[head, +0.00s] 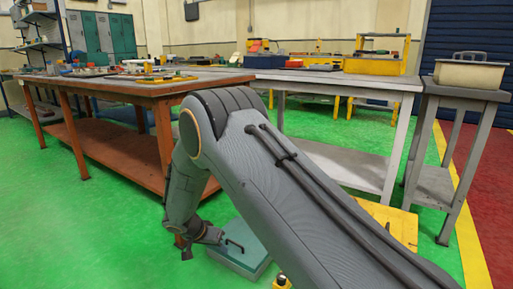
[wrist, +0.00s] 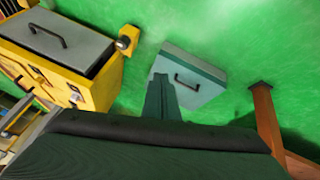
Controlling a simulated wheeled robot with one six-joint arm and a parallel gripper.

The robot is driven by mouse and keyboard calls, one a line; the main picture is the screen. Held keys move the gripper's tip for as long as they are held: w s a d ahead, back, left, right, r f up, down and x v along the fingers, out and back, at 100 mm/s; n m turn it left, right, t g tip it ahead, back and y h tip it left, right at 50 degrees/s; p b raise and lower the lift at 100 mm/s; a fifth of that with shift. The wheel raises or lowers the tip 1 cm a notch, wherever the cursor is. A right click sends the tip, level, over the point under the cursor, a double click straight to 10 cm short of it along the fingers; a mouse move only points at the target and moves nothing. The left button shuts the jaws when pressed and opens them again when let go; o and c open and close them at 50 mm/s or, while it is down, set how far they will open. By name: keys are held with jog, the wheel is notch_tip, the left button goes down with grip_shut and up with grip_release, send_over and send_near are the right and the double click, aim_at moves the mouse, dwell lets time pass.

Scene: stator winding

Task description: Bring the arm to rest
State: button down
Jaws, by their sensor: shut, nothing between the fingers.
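My arm (head: 290,170) reaches from the lower right of the head view, bends at a high elbow and hangs down at the left. The wrist view shows the same box (wrist: 205,80) beyond the fingers.
An orange-brown workbench (head: 120,88) with parts on top stands behind the arm. A grey table (head: 350,80) and a small stand with a bin (head: 470,73) are to the right. A yellow case with a grey lid (wrist: 105,90) is left in the wrist view. Green floor is open at left.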

jog(key=s+d+r+n+g+y, duration=0.1)
jog(key=s+d+r+n, duration=0.15)
jog(key=s+r, duration=0.7)
jog(key=s+d+r+n+g+y, duration=0.1)
jog(key=s+d+r+n+g, duration=0.15)
jog(key=s+r, duration=0.7)
jog(key=s+d+r+n+g+y, duration=0.1)
jog(key=s+d+r+n+y, duration=0.3)
jog(key=s, duration=0.6)
jog(key=s+d+r, duration=0.2)
jog(key=s+r, duration=0.3)
jog(key=s, duration=0.5)
jog(key=d+r+m+p, duration=0.2)
jog(key=d+r+p, duration=0.8)
jog(key=p, duration=0.7)
jog(key=d+r+m+h+p, duration=0.1)
jog(key=d+r+m+p, duration=0.2)
jog(key=d+r+p, duration=0.8)
notch_tip(320, 180, up, 5)
jog(key=p, duration=0.5)
jog(key=shift+h+p, duration=0.3)
jog(key=shift+p, duration=0.1)
jog(key=shift+s, duration=0.1)
